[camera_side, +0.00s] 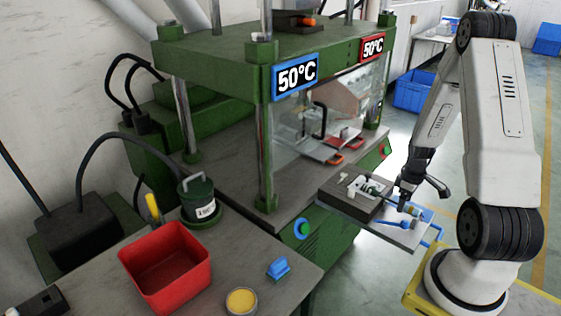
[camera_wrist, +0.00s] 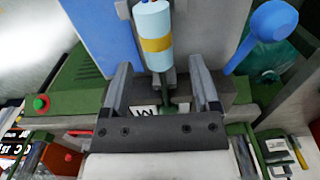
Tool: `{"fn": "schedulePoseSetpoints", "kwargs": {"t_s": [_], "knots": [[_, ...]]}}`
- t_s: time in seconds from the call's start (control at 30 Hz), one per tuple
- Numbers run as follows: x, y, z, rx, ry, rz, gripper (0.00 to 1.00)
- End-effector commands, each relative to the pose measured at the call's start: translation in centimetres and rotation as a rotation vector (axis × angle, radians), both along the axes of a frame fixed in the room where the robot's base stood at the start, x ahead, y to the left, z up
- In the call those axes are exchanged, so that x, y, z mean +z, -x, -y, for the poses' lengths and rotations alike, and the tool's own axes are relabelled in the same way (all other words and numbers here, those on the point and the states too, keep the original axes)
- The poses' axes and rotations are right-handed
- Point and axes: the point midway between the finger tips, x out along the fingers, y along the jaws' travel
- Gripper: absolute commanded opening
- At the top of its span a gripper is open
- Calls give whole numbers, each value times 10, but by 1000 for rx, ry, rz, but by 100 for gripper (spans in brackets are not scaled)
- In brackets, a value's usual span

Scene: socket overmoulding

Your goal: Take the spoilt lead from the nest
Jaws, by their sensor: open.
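In the wrist view a light blue cylinder with a yellow band (camera_wrist: 154,38), which looks like the lead's end, lies between and beyond the fingers of my gripper (camera_wrist: 159,72). A dark stem runs from it towards a dark block with a white marked label (camera_wrist: 146,112), partly hidden by my gripper. My gripper is open, one finger on each side of the stem, with gaps showing. In the side view my gripper (camera_side: 421,188) is over the right end of the pulled-out plate, beside the dark nest block (camera_side: 350,192). Whether the lead is spoilt cannot be told.
The plate (camera_side: 400,236) juts from the green press (camera_side: 215,58) and carries small blue pieces. A red bin (camera_side: 168,268), a dark green pot (camera_side: 198,202), a yellow-topped tin (camera_side: 241,302) and a blue piece (camera_side: 279,268) stand on the front bench. Floor is free beyond the plate.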

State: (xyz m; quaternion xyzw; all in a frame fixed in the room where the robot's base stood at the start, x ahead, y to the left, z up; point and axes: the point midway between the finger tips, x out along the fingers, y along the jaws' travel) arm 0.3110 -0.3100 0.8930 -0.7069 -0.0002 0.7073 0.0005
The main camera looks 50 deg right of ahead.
Motion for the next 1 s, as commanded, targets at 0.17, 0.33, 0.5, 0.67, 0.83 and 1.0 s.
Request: {"fn": "schedulePoseSetpoints", "kwargs": {"t_s": [0.17,0.33,0.5,0.67,0.83,1.0], "knots": [[-12,0,0,0,0,0,78],[-15,0,0,0,2,1,78],[-15,0,0,0,2,1,78],[-15,0,0,0,1,1,78],[-15,0,0,0,1,1,56],[-15,0,0,0,1,1,2]]}}
